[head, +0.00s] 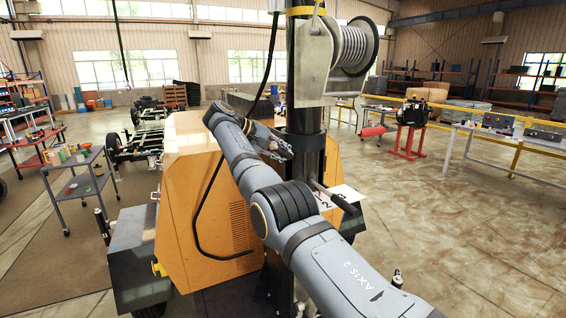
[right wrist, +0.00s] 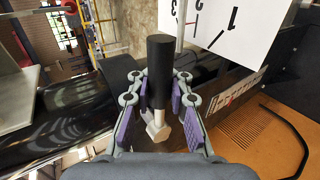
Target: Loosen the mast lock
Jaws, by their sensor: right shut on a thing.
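The mast lock shows in the right wrist view as a black cylindrical handle (right wrist: 160,72) on a pale metal shank with a block-like end. My right gripper (right wrist: 162,95) has its purple-padded fingers on both sides of this handle and is shut on it. In the head view my right gripper (head: 280,147) is close against the left side of the black mast (head: 305,155). The handle in its grasp cannot be made out there. The mast also shows in the right wrist view (right wrist: 70,115). My left gripper is not in view.
A white numbered card (head: 347,193) sits beside the mast, near a dark rod. A winch drum (head: 355,46) and red crank grip (head: 373,131) are above and right. The orange housing (head: 190,205) and a hanging black cable (head: 197,225) are left. Open floor lies right.

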